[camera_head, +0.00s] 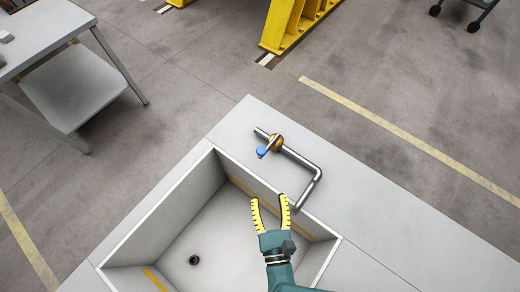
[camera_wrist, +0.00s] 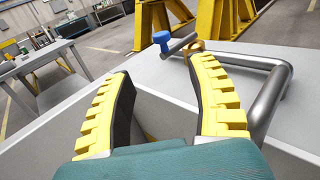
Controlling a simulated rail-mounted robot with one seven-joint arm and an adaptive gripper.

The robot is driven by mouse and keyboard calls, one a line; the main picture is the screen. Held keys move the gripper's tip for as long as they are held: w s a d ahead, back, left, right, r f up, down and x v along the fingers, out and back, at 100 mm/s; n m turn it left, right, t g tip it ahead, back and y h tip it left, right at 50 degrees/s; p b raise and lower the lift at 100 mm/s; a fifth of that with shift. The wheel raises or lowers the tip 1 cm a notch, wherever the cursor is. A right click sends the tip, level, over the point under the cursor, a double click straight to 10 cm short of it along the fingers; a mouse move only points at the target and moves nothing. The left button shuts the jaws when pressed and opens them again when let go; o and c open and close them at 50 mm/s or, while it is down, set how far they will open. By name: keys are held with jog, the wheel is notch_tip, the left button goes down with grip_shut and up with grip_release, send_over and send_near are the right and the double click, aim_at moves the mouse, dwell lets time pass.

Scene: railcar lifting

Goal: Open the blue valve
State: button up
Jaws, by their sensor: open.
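The blue valve (camera_head: 262,152) is a small blue handle on a brass body, fitted to a bent metal pipe (camera_head: 303,163) on the grey counter beside the sink. In the wrist view the blue valve (camera_wrist: 162,40) stands ahead, beyond and between my fingertips. My gripper (camera_head: 270,199) is over the sink, on the near side of the valve, with its yellow fingers apart and nothing between them. It also shows large in the wrist view (camera_wrist: 160,75). The gripper does not touch the valve. The pipe passes to the right of my right finger.
The sink basin (camera_head: 180,215) with a raised rim lies under my gripper. The grey counter (camera_head: 400,235) is clear to the right of the pipe. A metal table (camera_head: 70,85) stands at the left, and a yellow steel frame (camera_head: 290,22) stands behind on the floor.

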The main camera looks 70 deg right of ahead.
aim_at(262, 155)
jog(key=x, duration=1.5)
jog(key=shift+d, duration=0.3)
grip_shut()
